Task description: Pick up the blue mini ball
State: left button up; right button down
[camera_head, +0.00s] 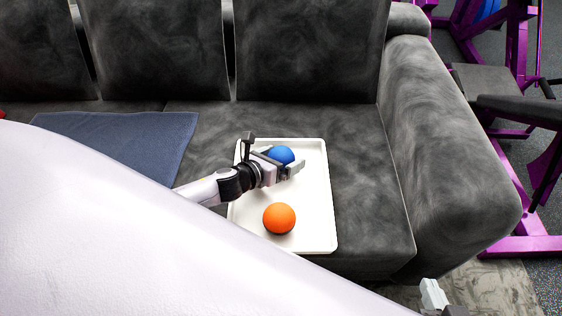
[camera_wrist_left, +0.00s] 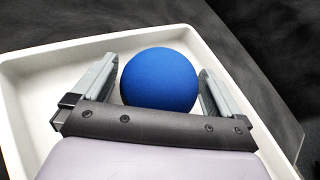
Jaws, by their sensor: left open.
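The blue mini ball (camera_head: 281,155) lies in a white tray (camera_head: 316,190) on the sofa seat, partly hidden by my gripper in the head view. My left gripper (camera_head: 291,163) is open over the tray with its fingers at the ball. In the left wrist view the blue ball (camera_wrist_left: 160,79) sits between the two spread fingers of the left gripper (camera_wrist_left: 158,85), with a visible gap at the left finger. A small part of my right gripper (camera_head: 434,296) shows at the lower right edge; its jaws are not clear.
An orange ball (camera_head: 279,218) lies in the tray's near part. The grey sofa's backrest (camera_head: 310,50) stands behind and its armrest (camera_head: 450,150) to the right. A folded blue towel (camera_head: 130,135) lies left of the tray. Purple gym equipment (camera_head: 530,245) stands beyond the armrest.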

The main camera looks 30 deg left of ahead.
pick_arm(q)
jog(key=shift+w, duration=0.2)
pick_arm(e)
jog(key=shift+r, duration=0.1)
pick_arm(q)
jog(key=c, duration=0.9)
jog(key=shift+r+p, duration=0.45)
jog(key=shift+r, duration=0.2)
notch_tip(320, 180, up, 12)
jog(key=p, duration=0.6)
jog(key=shift+f, duration=0.2)
notch_tip(320, 180, up, 7)
jog(key=p, duration=0.3)
send_over(282, 149)
jog(key=shift+d, duration=0.1)
pick_arm(e)
jog(key=shift+m+g+h, duration=0.6)
jog(key=shift+g+h, duration=0.1)
jog(key=d, duration=0.1)
jog(key=s+d+r, duration=0.2)
jog(key=d, duration=0.1)
jog(key=shift+s, duration=0.1)
